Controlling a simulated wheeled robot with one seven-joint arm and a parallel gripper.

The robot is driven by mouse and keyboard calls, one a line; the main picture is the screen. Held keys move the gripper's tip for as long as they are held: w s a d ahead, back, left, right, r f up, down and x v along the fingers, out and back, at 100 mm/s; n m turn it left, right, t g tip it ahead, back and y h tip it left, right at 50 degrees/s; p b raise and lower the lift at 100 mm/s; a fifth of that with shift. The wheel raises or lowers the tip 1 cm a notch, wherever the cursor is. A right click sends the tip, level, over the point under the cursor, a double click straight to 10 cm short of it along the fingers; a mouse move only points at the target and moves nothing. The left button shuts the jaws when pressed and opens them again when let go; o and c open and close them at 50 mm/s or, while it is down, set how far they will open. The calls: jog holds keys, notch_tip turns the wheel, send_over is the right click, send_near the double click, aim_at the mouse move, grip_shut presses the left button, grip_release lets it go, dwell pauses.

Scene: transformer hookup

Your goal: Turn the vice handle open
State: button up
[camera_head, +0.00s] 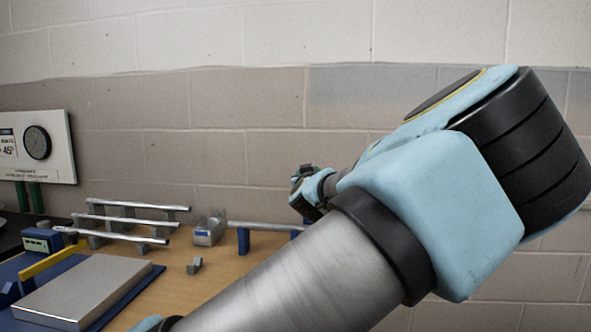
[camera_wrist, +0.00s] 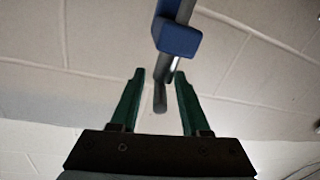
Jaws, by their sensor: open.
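In the wrist view my gripper (camera_wrist: 159,74) has two green fingers standing apart. The end of a dark grey bar (camera_wrist: 160,98) lies in the gap between them, with room on both sides, and I see no clear contact. The bar passes a blue block (camera_wrist: 177,38) at the top. I cannot tell whether this bar is the vice handle. In the head view a small silver metal block (camera_head: 209,230), possibly the vice, sits on the bench, with a rod running right from it on blue supports (camera_head: 243,240). My forearm hides the bench to the right, and my fingers cannot be made out there.
The wooden bench (camera_head: 178,270) holds metal rods (camera_head: 128,220) on grey stands, a silver plate (camera_head: 85,290) on a blue base, a small blue meter (camera_head: 42,240) and a small grey block (camera_head: 194,266). A gauge panel (camera_head: 37,148) stands at left. A block wall (camera_head: 200,110) closes the back.

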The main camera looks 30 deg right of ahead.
jog(key=shift+x, duration=0.85)
jog(key=shift+c, duration=0.2)
jog(key=c, duration=0.6)
jog(key=shift+d, duration=0.1)
grip_shut()
